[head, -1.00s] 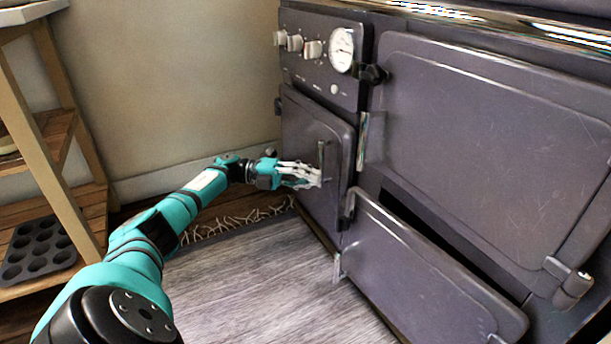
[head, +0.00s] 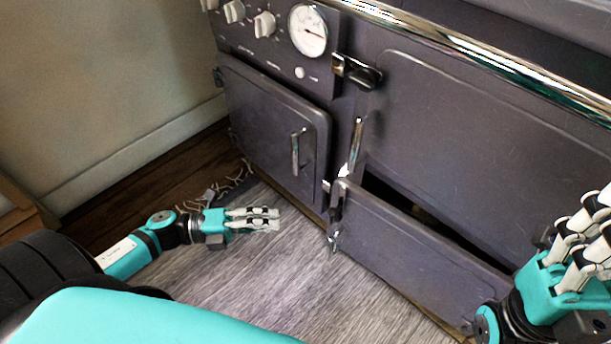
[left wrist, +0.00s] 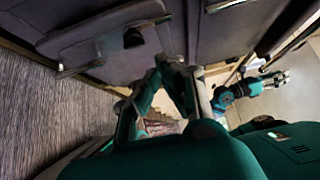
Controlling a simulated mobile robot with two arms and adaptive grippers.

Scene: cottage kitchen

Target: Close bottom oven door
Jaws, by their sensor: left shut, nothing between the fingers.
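The bottom oven door (head: 405,238) is the low grey panel at the right of the head view. A grey door panel (left wrist: 95,35) also shows in the left wrist view. My left gripper (head: 278,218) is shut and empty above the floor, left of the door and apart from it. Its fingers (left wrist: 175,65) converge in the left wrist view. My right gripper (head: 602,220) is raised at the right edge, partly cut off, overlapping the door's right end.
A smaller oven door (head: 270,130) at left, with a vertical handle, looks shut. A large door (head: 490,150) is above the open one. A chrome rail (head: 480,50) runs along the top.

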